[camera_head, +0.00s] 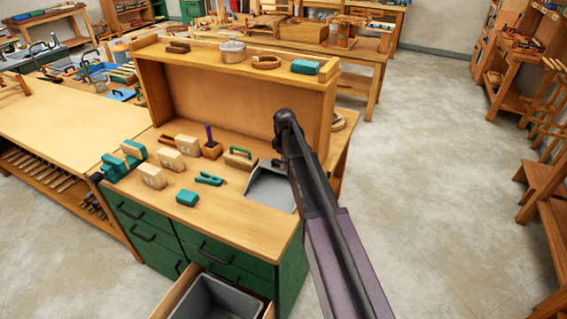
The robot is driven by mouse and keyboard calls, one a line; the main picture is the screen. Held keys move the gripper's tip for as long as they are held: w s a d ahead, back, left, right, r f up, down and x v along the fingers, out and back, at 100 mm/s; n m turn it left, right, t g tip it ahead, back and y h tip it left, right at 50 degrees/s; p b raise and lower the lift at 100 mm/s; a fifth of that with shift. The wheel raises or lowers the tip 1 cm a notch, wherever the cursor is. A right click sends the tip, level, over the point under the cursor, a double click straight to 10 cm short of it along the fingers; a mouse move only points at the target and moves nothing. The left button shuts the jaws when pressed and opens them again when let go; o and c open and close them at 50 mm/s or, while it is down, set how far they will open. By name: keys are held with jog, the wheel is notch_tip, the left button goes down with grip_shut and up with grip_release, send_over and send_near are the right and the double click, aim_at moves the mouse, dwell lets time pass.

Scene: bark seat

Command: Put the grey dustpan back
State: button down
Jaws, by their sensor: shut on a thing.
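The grey dustpan (268,188) is at the right end of the green-drawered bench's top. Its open pan faces up, and my arm covers its right side. I cannot tell whether it rests on the wood or hangs just above it. My gripper (279,162) is mostly hidden behind my arm, with only a small dark part showing at the pan's back edge. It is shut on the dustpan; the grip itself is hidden.
A raised shelf (220,90) stands behind. An open drawer (178,303) holds a grey bin (212,300).

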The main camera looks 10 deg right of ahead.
jog(key=shift+f+b, duration=0.3)
jog(key=shift+b, duration=0.05)
dwell(0.3)
jog(key=c, duration=0.6)
grip_release()
jog(key=o, duration=0.3)
jog(key=shift+o, duration=0.2)
jog(key=shift+s+r, duration=0.1)
jog(key=shift+r, duration=0.05)
jog(key=shift+r+p, duration=3.4)
jog(key=shift+p, duration=0.15)
jog(key=s+m, duration=1)
jog(key=s, duration=1.8)
jog(key=shift+s+m, duration=0.35)
jog(key=shift+m, duration=0.05)
